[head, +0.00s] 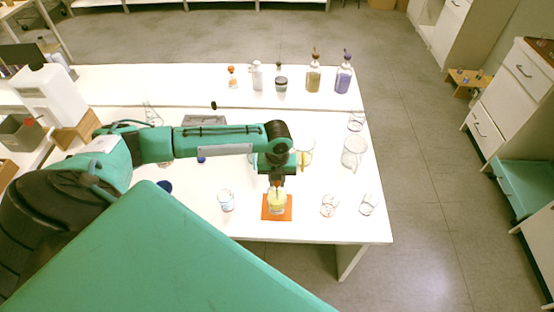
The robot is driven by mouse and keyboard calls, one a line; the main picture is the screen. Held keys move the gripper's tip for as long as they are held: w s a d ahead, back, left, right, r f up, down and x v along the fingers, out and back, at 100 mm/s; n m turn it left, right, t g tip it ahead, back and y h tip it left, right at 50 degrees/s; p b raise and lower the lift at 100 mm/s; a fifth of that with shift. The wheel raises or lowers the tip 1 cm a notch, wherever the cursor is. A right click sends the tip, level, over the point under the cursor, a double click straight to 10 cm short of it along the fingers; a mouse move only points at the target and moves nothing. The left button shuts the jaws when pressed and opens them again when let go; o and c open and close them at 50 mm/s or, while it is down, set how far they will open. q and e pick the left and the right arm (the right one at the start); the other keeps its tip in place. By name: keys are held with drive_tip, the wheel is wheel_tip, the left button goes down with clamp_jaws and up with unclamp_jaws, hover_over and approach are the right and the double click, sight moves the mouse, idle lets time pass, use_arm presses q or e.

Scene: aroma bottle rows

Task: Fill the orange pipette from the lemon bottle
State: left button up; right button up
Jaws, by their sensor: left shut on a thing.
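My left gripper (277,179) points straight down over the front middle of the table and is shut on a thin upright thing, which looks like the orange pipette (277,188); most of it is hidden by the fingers. Right below stands a small glass bottle with yellow liquid, which looks like the lemon bottle (277,205). It stands upright on an orange square mat (268,216). The pipette's lower end is at the bottle's mouth; I cannot tell how deep it reaches. My right gripper is not in view.
Several glass vessels stand nearby: a jar (227,201) to the left, small beakers (329,206) to the right, a larger beaker (354,152) behind. A row of bottles (313,78) stands along the back of the white table (200,222).

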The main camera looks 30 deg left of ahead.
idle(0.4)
use_arm(q)
wheel_tip(320, 180, up, 11)
drive_tip(key=p, duration=1)
drive_tip(key=shift+r+p, duration=0.2)
drive_tip(key=shift+p, duration=0.1)
